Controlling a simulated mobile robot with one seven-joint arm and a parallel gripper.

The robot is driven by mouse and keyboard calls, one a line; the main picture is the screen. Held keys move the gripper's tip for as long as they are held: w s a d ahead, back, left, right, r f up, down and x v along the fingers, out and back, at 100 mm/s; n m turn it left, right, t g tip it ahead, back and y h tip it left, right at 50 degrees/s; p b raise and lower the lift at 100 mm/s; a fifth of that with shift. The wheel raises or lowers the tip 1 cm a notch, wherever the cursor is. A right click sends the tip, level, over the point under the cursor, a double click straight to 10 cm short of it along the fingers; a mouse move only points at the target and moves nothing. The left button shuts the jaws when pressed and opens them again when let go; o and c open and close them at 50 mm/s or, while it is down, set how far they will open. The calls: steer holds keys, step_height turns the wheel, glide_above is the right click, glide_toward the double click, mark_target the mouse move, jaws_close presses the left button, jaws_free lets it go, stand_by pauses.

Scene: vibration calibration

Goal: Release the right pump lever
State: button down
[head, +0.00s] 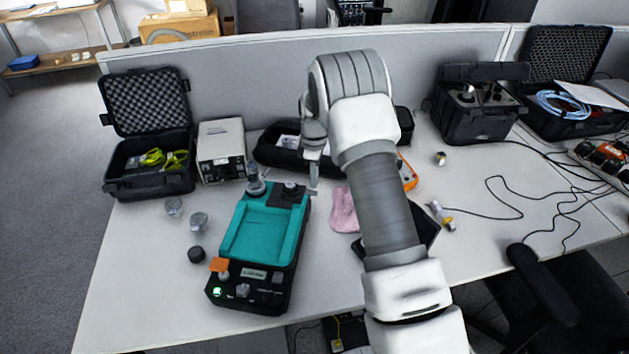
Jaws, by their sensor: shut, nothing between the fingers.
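A teal and black device (265,236) lies on the white table, left of centre in the head view. At its far end are a grey upright fitting (256,182) on the left and a dark knob-like fitting (291,188) on the right. I cannot tell for certain which part is the right pump lever; it may be hidden by or close to my gripper. My gripper (313,186) points down beside the device's far right corner. It is shut and looks empty. Whether it touches the device is too small to tell.
An open black case (150,172) and a white box (221,150) stand behind left. Silver weights (198,222) and a black knob (196,254) lie left of the device. A pink cloth (343,209) is right of it. A grey partition (230,84) closes the back.

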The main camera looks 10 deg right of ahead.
steer(key=s+r+m+t+p, duration=0.15)
steer(key=s+r, duration=0.35)
steer(key=r, duration=0.5)
steer(key=s+r+m+p, duration=0.1)
steer(key=s+r+m, duration=0.25)
steer(key=r, duration=0.55)
steer(key=s+r+m+t+p, duration=0.1)
steer(key=s+r, duration=0.4)
steer(key=r, duration=0.5)
steer(key=s+r+m+t, duration=0.3)
steer(key=s+m, duration=0.4)
steer(key=s, duration=1.6)
steer(key=shift+a, duration=0.45)
